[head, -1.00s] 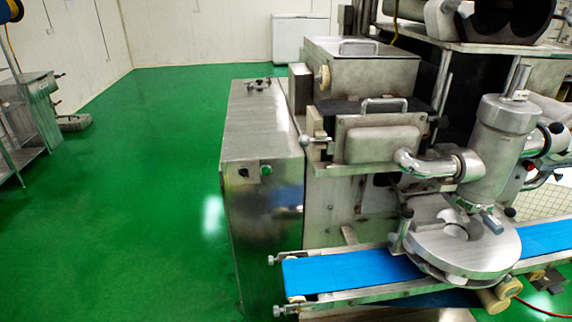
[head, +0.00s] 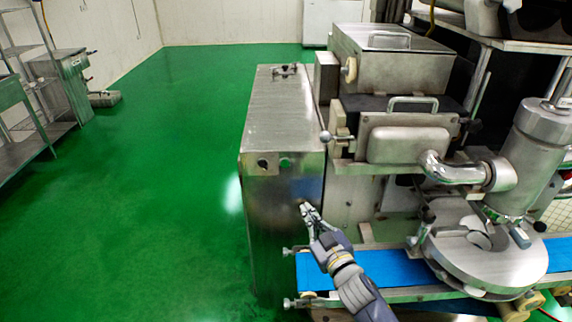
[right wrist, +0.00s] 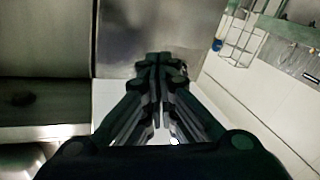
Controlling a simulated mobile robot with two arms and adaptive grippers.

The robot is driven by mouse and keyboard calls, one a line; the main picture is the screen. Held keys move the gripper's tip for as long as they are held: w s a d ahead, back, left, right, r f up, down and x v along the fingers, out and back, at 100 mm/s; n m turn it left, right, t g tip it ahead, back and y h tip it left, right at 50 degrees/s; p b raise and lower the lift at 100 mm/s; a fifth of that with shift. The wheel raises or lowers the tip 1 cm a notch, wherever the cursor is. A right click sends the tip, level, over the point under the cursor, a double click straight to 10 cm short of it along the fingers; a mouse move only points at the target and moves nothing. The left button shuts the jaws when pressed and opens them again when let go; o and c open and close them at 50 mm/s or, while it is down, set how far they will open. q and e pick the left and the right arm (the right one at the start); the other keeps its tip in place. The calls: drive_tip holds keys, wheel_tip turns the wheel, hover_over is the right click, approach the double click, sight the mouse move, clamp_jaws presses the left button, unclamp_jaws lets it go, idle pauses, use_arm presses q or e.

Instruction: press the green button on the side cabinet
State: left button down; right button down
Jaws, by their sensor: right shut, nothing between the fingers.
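The green button (head: 285,162) is small and round, high on the front face of the steel side cabinet (head: 275,215). A dark round knob (head: 263,164) sits to its left. My right gripper (head: 305,208) is in front of the cabinet face in the head view, below and a little right of the button. Its fingers are shut and empty. In the right wrist view the shut fingers (right wrist: 160,62) point toward a grey metal surface, and the button does not show there. Whether the fingertips touch the cabinet I cannot tell. My left gripper is not in view.
The encrusting machine (head: 408,140) stands right of the cabinet, with a blue conveyor belt (head: 385,272) below it. My right forearm passes over the belt's left end. The green floor (head: 150,200) left of the cabinet is clear. A steel rack (head: 25,150) stands far left.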

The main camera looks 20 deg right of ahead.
sight(285, 164)
drive_tip(key=w+a+r+n+y, duration=0.3)
drive_tip(key=r+n+y, duration=0.3)
drive_tip(key=y, duration=0.2)
drive_tip(key=shift+a+n+t+y, duration=0.3)
drive_tip(key=shift+a+t, duration=0.1)
drive_tip(key=shift+a, duration=0.5)
drive_tip(key=shift+w, duration=0.1)
drive_tip(key=shift+w+d+b, duration=0.4)
drive_tip(key=shift+w+b, duration=0.35)
drive_tip(key=shift+w, duration=0.65)
drive_tip(key=shift+w+d+b, duration=0.45)
drive_tip(key=shift+w+b, duration=0.35)
drive_tip(key=shift+w, duration=0.65)
drive_tip(key=shift+w+d+b, duration=0.4)
drive_tip(key=shift+w+b, duration=0.35)
drive_tip(key=shift+w, duration=0.65)
drive_tip(key=shift+w+d, duration=0.1)
drive_tip(key=shift+w, duration=0.3)
